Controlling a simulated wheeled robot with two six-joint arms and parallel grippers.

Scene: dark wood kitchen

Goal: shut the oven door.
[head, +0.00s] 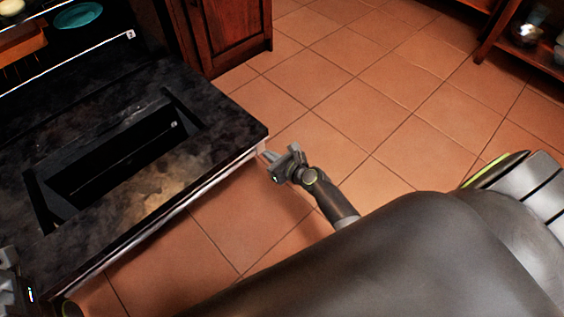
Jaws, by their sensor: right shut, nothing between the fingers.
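The oven door (225,118) is open at the left of the head view. It lies folded down, with its dark inner face and sunken window panel up. My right gripper (272,157) is shut and empty at the door's right front corner. Its fingertips are right by the door's pale edge; I cannot tell whether they touch it. Part of what looks like my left gripper (10,287) shows at the lower left edge of the picture, near the door's front left end. Its fingers are not clear.
A teal plate (78,15) and an orange-brown dish (22,42) are at the top left, beyond the door. A wooden cabinet (228,35) stands right of the oven. A wooden shelf (490,48) is at the top right. The tiled floor (400,105) between is clear.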

